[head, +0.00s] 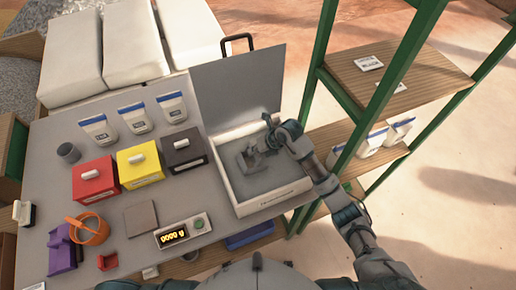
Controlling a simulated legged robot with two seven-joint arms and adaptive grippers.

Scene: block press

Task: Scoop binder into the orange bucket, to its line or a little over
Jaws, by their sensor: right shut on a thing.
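The orange bucket (90,230) stands at the left front of the grey table, with its handle lying to the left. Its fill level and line cannot be made out. A white bin (272,203) with grey powder, which looks like the binder (268,183), is at the table's right side with its lid (240,85) raised behind it. My right gripper (258,151) reaches into the bin from the right, shut on what looks like a grey scoop (247,161) at the powder. The scoop is small and partly hidden by the gripper. My left gripper is not in view.
A scale (183,232) with a lit display and a grey plate (140,218) lie between bucket and bin. Red (95,180), yellow (140,163) and black (184,153) boxes stand behind. A purple block (62,250) is beside the bucket. A green-framed shelf (400,75) stands at right.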

